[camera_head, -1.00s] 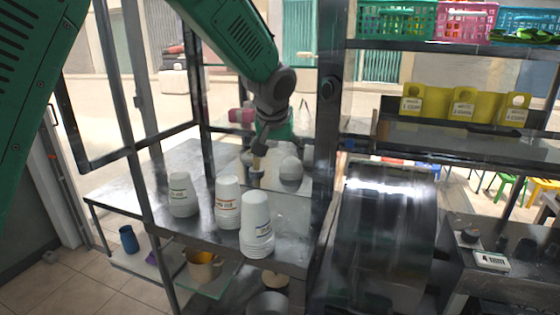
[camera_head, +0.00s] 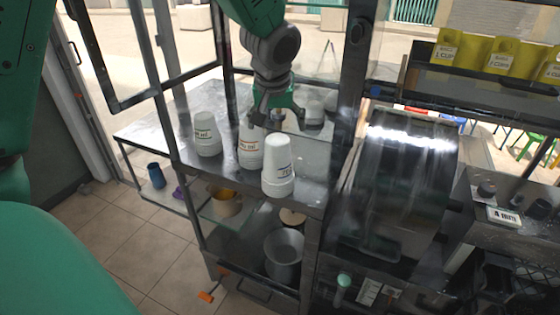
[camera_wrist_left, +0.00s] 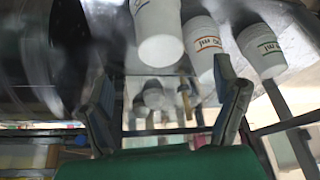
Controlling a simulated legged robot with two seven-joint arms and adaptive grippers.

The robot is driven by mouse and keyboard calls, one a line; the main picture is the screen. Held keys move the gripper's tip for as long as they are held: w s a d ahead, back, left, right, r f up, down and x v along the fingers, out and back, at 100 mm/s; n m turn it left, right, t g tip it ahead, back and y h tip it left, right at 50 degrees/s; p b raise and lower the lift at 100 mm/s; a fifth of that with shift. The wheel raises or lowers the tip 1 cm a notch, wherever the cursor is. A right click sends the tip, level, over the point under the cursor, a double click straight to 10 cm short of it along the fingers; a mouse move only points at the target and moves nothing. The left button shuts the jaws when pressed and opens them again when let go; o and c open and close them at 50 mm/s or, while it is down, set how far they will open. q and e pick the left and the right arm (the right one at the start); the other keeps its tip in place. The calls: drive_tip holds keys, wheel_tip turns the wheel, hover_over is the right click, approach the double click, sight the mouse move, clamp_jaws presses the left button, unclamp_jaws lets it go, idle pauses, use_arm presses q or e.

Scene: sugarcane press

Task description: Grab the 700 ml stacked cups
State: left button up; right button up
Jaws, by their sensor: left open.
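Three stacks of white paper cups stand upside down on the metal shelf. The left stack (camera_head: 207,134) has a greenish label, the middle stack (camera_head: 249,152) an orange one, and the front right stack (camera_head: 278,172) a blue one. The volumes are too blurred to read surely. My left gripper (camera_head: 279,118) is open and empty, just behind and above the middle and right stacks. In the left wrist view, its fingers (camera_wrist_left: 168,100) are spread apart, with the cups (camera_wrist_left: 205,48) beyond them and nothing between them. My right gripper is not in view.
A metal drum machine (camera_head: 400,190) stands right of the stacks, past an upright post. White round containers (camera_head: 314,112) stand behind the gripper. Frame posts stand left of the stacks.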

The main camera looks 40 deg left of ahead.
sight(276, 139)
use_arm(q)
drive_tip(key=x, duration=0.4)
drive_tip(key=shift+w+a+f, duration=0.2)
drive_tip(key=shift+w+f, duration=0.05)
drive_tip(key=shift+a+f, duration=0.2)
drive_tip(key=shift+f, duration=0.25)
drive_tip(key=x, duration=0.3)
drive_tip(key=p+x, duration=0.1)
drive_tip(key=shift+w+d+f, duration=0.2)
drive_tip(key=shift+d+f, duration=0.05)
drive_tip(key=shift+f, duration=0.1)
drive_tip(key=shift+s, duration=0.1)
drive_tip(key=c, duration=1.7)
drive_tip(key=shift+r, duration=0.1)
drive_tip(key=shift+c, duration=0.2)
